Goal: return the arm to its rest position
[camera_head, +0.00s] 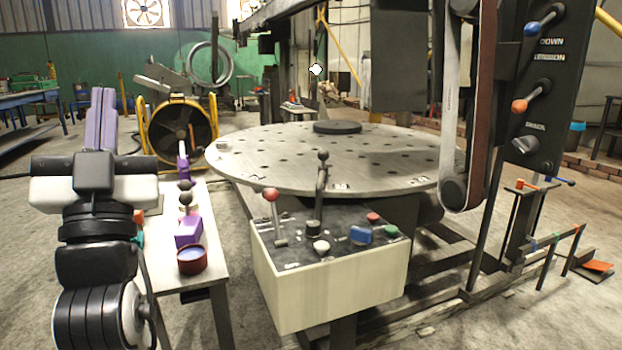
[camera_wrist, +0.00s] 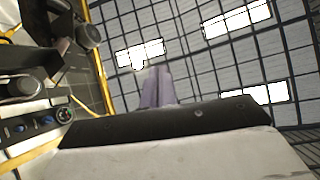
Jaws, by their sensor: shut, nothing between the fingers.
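My gripper (camera_head: 102,118) is at the left of the head view, with its purple fingers pointing up and held together with nothing between them. It stands in front of and left of a narrow white table. In the wrist view my gripper's purple fingers (camera_wrist: 157,90) point toward the ceiling, close together and empty. My arm bends below the gripper at the lower left of the head view. The gripper appears apart from everything around it.
The white side table (camera_head: 205,225) holds a purple block (camera_head: 188,232) and a dark red round container (camera_head: 192,261). A control box (camera_head: 335,290) with levers and buttons stands before a round perforated metal table (camera_head: 270,158). A yellow-framed fan (camera_head: 180,132) is behind. Floor at far left is clear.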

